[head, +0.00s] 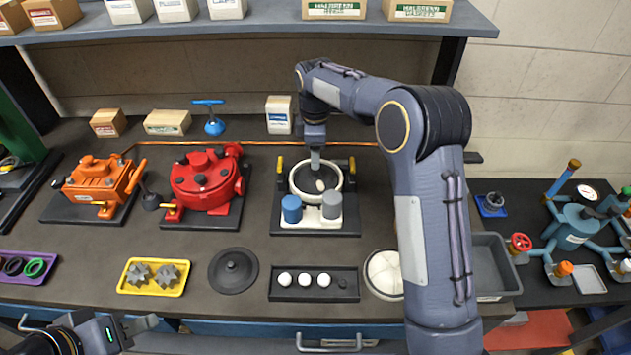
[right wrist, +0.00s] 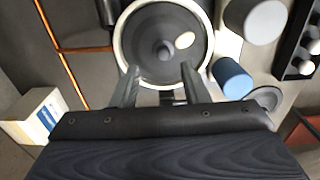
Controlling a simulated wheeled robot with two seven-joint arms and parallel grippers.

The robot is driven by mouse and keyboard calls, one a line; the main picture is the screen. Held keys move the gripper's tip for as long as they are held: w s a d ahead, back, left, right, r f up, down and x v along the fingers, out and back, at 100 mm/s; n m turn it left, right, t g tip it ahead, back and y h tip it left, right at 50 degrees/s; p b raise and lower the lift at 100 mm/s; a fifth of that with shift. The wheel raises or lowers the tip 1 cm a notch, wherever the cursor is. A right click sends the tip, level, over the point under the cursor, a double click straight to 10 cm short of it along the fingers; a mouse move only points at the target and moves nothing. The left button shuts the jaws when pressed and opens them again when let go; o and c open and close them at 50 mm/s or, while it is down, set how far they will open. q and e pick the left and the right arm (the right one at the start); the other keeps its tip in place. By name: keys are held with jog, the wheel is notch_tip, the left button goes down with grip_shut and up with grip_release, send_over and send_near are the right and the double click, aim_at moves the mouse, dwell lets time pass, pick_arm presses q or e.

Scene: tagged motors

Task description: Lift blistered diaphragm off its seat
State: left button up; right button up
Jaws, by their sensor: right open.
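The blistered diaphragm (head: 318,180) is a dark disc inside a pale round ring, in the middle pump body on the bench. A pale oval blister (right wrist: 184,40) and a small central knob (right wrist: 164,50) show on it in the right wrist view, where the diaphragm (right wrist: 150,28) lies flat in its ring-shaped seat (right wrist: 122,45). My right gripper (head: 316,165) is over the diaphragm, fingers pointing down; in its wrist view the open fingers (right wrist: 160,75) are apart near the knob. I cannot tell whether they touch it. My left gripper (head: 150,322) is at the lower left, away from the pump.
Blue and grey cylinders (head: 291,208) stand at the pump's front. A red pump (head: 205,178) is to the left. A black round cover (head: 233,268), a tray of white balls (head: 313,283) and a pale disc (head: 384,272) lie in front. My right arm partly hides the disc.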

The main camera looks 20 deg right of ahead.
aim_at(316, 176)
jog(key=f+b, duration=0.5)
jog(key=shift+s+f, duration=0.15)
jog(key=shift+s, duration=0.1)
grip_shut()
